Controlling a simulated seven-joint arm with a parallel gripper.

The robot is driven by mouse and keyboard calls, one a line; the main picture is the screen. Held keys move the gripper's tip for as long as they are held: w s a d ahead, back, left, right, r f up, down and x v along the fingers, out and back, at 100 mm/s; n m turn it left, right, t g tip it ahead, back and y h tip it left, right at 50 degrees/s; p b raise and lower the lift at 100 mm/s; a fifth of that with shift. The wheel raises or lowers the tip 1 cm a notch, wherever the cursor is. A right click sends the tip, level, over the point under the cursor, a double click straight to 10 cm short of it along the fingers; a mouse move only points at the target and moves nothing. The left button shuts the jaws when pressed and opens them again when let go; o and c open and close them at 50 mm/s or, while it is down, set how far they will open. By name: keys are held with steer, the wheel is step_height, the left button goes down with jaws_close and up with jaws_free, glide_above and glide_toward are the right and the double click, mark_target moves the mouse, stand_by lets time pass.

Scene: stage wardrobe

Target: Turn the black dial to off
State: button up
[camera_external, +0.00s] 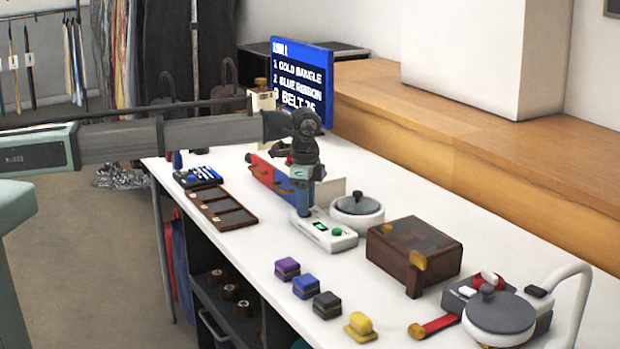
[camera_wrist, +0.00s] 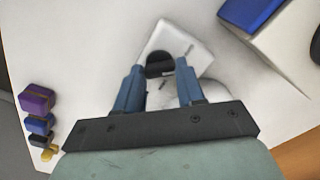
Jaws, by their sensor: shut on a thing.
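The white device (camera_external: 330,236) stands on the white table, with a small green display and a green button on its top. In the wrist view the device's white top (camera_wrist: 176,40) shows around the black dial (camera_wrist: 158,62). My gripper (camera_external: 303,208) points down over the left end of the device. In the wrist view its two blue fingers (camera_wrist: 160,68) stand on either side of the black dial and are shut on it. In the external view the fingers hide the dial. I cannot read the dial's setting or any mark.
A white lidded pot (camera_external: 357,220) stands close right of the device. A brown box (camera_external: 412,255) is farther right. A dark tray (camera_external: 222,212) lies left. Several coloured blocks (camera_external: 305,286) line the front edge.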

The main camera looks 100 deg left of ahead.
steer(key=shift+n, duration=2)
steer(key=o, duration=1)
steer(key=shift+o, duration=0.2)
step_height(320, 180, up, 14)
steer(key=shift+f, duration=0.1)
